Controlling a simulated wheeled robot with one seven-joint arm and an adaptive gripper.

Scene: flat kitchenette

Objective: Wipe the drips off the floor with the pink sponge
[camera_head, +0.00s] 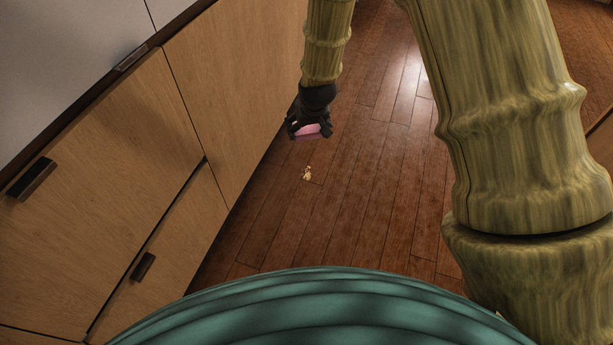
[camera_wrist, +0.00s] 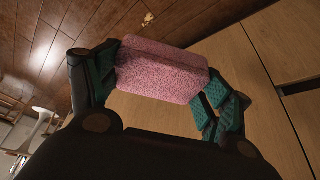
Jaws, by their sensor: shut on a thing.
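My gripper (camera_head: 309,124) is shut on the pink sponge (camera_head: 308,130), low beside the cabinet fronts in the head view. In the wrist view the sponge (camera_wrist: 160,72) is a pink speckled block held between the two fingers of my gripper (camera_wrist: 160,80). A small pale yellowish drip patch (camera_head: 307,173) lies on the wooden floor, nearer my body than the sponge. The patch (camera_wrist: 148,19) also shows beyond the sponge in the wrist view. The sponge is apart from the patch in both views. I cannot tell whether the sponge touches the floor.
Wooden cabinets (camera_head: 110,190) with dark handles stand close along the left of the head view. The wooden floor (camera_head: 370,190) is clear to the right of the patch. A pale chair-like piece (camera_wrist: 38,130) shows at the lower left of the wrist view.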

